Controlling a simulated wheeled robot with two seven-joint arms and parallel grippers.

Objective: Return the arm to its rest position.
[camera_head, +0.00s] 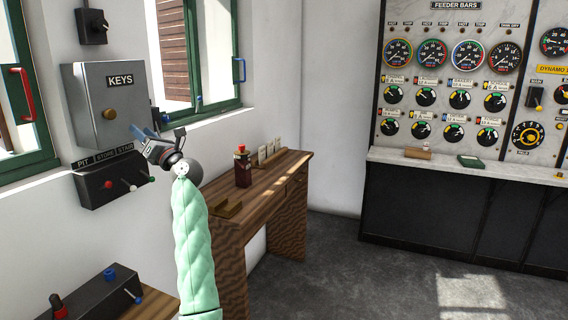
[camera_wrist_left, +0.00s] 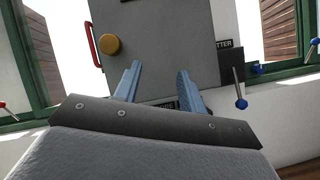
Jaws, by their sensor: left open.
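My left arm, in a pale green quilted sleeve, rises from the lower middle of the head view. My left gripper (camera_head: 143,133) is open and empty in front of the wall, just right of the lower part of the grey KEYS box (camera_head: 92,80). In the left wrist view the blue fingers of the left gripper (camera_wrist_left: 158,88) stand apart, with the grey box and its round brass knob (camera_wrist_left: 110,45) beyond them. I cannot tell the exact gap to the box. My right gripper is not in view.
A switch box (camera_head: 95,184) labelled PIT, STORE and STAIR is below the KEYS box. A wooden desk (camera_head: 270,180) carries a dark red bottle-like item (camera_head: 242,168). A lever box (camera_head: 95,300) stands at lower left. The grey floor (camera_head: 350,265) is clear towards the gauge panel (camera_head: 460,80).

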